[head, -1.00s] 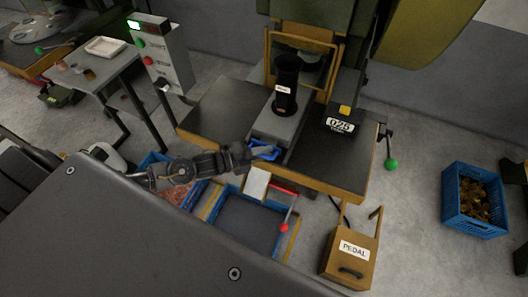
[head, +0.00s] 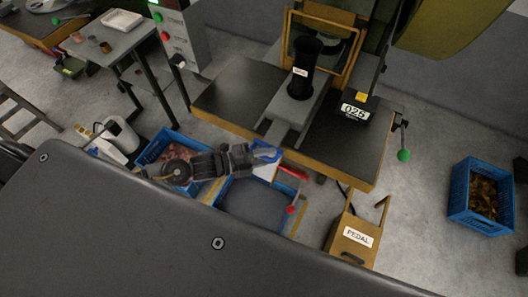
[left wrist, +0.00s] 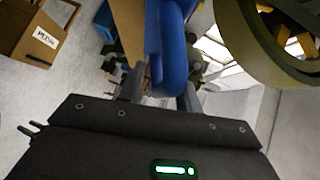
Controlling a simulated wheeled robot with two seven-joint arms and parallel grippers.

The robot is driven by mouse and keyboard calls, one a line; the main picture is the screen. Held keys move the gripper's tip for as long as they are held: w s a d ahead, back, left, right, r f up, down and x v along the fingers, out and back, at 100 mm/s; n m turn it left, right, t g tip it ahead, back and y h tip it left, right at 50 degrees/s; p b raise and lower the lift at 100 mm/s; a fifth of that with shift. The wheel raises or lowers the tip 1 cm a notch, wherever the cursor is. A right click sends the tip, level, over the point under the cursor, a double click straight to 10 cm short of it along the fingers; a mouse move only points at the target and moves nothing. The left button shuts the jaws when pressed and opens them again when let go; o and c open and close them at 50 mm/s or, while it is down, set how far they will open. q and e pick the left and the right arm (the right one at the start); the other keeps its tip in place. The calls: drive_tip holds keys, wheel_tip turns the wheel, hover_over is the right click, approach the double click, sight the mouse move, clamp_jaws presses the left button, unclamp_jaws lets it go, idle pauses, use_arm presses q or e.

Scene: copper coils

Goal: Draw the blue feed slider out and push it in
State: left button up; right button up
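The blue handle of the feed slider (head: 268,153) is beyond the front edge of the press table. The slider's grey bar (head: 283,130) runs back from it towards a black tube (head: 303,70) standing on the grey slide. My left gripper (head: 262,158) is at the handle. In the left wrist view the blue handle (left wrist: 170,50) sits between the fingers of my left gripper (left wrist: 160,95), which looks shut on it. My right gripper is not in view.
The pedal box (head: 352,240) stands on the floor to the right. A green-knobbed lever (head: 403,155) hangs at the table's right edge. A blue crate of copper pieces (head: 482,215) stands further right.

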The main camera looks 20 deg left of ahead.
use_arm(q)
drive_tip(key=shift+w+a, duration=0.1)
drive_tip(key=shift+a, duration=0.1)
drive_tip(key=shift+a, duration=0.2)
drive_tip(key=b+v, duration=0.2)
drive_tip(key=v, duration=0.8)
drive_tip(key=shift+s, duration=0.3)
drive_tip(key=shift+r, duration=0.15)
drive_tip(key=shift+c, duration=0.4)
